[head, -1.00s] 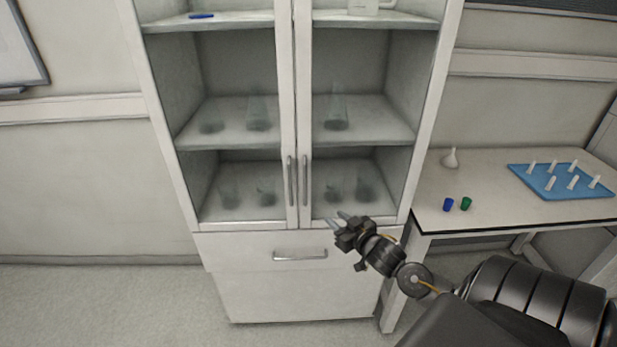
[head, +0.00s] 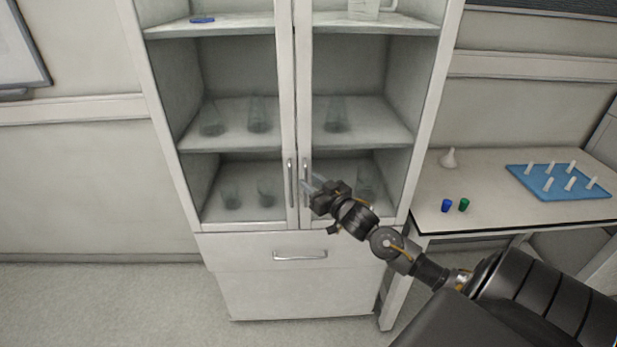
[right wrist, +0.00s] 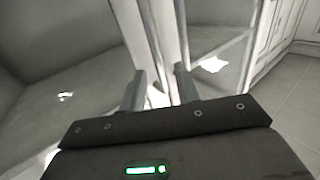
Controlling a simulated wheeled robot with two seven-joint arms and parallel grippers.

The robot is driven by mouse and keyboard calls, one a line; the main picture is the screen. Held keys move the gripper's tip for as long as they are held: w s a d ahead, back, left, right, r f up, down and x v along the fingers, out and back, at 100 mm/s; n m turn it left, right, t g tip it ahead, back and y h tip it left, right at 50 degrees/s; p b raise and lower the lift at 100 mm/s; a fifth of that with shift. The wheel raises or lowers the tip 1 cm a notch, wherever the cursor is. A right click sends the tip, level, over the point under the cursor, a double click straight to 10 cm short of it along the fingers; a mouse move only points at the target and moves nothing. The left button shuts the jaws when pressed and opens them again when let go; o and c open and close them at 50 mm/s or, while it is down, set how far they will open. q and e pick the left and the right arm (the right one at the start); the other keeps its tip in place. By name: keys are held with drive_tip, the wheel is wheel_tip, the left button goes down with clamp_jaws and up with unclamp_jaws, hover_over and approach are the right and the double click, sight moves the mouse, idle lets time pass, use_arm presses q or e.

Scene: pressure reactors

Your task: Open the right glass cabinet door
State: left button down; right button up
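The right glass cabinet door (head: 362,75) is shut, with its frame beside the left door's frame at the middle of the cabinet. Its vertical metal handle (head: 305,170) is on the door's left edge, partly hidden by my fingers. My right gripper (head: 309,184) is at the handle's lower half, its fingertips pointing left. In the right wrist view the two fingers (right wrist: 159,88) are apart, with pale vertical door edges beyond them. I cannot tell whether the handle lies between the fingers or whether they touch it. My left gripper is not in view.
The left door's handle (head: 291,183) is close beside. Glass flasks and beakers stand on the shelves behind the glass. A drawer handle (head: 300,255) is below. At right, a table (head: 480,215) holds a blue rack (head: 535,190), small blue and green cups, and a white funnel-like piece.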

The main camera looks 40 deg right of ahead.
drive_tip(key=shift+w, duration=0.95)
clamp_jaws()
